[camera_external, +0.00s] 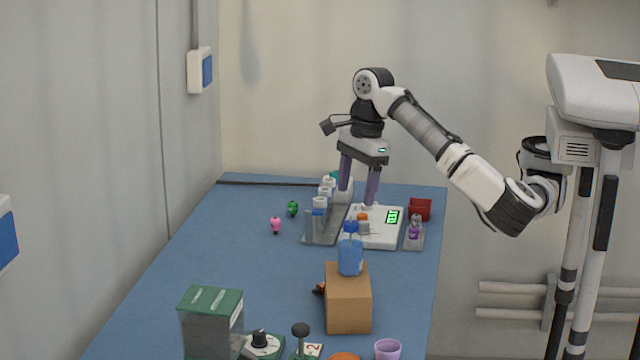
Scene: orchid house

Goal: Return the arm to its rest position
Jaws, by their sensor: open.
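My arm reaches left from its base column at the right, over the far part of the blue table (200,265). My gripper (357,200) points down with its two purple fingers spread wide and nothing visible between them. It hangs above the white device with a green display (385,238) and a clear rack of white-capped vials (320,226). Whether a fingertip touches the device or the rack cannot be told from this view.
A blue bottle (350,254) stands on or by a cardboard box (348,300). A red container (420,209) is at the back right. A green-lidded box (211,318) and a purple cup (388,349) stand in front. The table's left middle is clear.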

